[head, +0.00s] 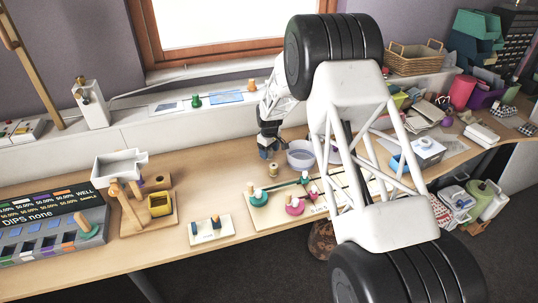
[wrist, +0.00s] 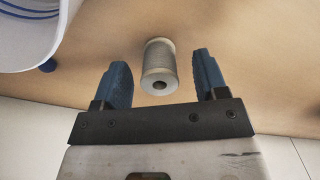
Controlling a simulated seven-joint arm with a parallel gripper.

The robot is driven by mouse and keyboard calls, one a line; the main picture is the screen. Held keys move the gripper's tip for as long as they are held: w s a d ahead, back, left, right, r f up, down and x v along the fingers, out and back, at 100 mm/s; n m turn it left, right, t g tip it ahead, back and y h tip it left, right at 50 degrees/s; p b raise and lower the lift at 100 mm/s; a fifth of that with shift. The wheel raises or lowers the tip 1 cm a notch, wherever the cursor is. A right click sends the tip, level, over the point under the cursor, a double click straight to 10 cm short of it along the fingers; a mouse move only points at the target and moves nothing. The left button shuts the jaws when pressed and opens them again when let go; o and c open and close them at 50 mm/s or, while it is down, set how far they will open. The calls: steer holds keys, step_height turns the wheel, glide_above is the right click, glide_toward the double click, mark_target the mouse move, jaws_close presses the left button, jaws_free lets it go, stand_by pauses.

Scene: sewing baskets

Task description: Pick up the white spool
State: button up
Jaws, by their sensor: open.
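A pale grey-white spool (wrist: 160,62) with a dark centre hole stands out in the wrist view, on the wooden table. My gripper (wrist: 160,75) is open, with one blue finger on each side of the spool and a gap on both sides. The spool sits around and just beyond the fingertips; I cannot tell the exact depth between them. In the head view my gripper (head: 268,150) is low over the back of the table, and I cannot make out the spool there.
A whitish bowl (head: 300,158) stands just right of my gripper; a white rounded container (wrist: 30,35) fills the wrist view's upper left. A board with colored spools (head: 293,205) lies in front. The back ledge (head: 140,118) is close behind. Bare table (head: 215,160) lies to the left.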

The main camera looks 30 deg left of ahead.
steer(key=shift+f, duration=1)
steer(key=shift+c, duration=0.4)
steer(key=c, duration=0.9)
steer(key=shift+r, duration=0.1)
steer(key=shift+r, duration=4.95)
